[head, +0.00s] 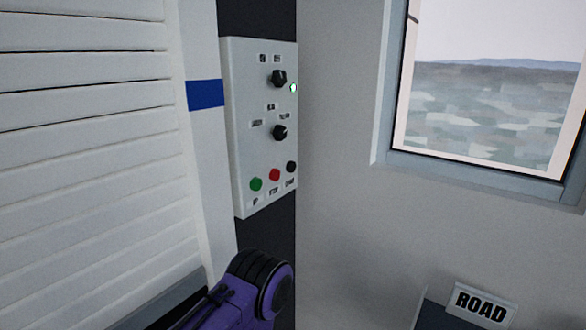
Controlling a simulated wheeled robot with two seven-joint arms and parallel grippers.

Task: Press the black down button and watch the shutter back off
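A white control panel (265,145) is fixed to the dark strip of wall at the centre left. Its bottom row has a green button (256,184), a red button (275,174) and a black button (291,167) at the right end. Two black knobs sit above, an upper knob (278,78) and a lower knob (280,132). A small light (293,87) glows beside the upper knob. The white slatted shutter (85,150) fills the left side; its lower edge shows at the bottom left. Neither gripper is identifiable; a purple and black part shows at the bottom.
A blue band (206,94) crosses the white post between shutter and panel. A window (490,90) is in the right wall. A sign reading ROAD (481,304) stands at the lower right. The space in front of the panel is clear.

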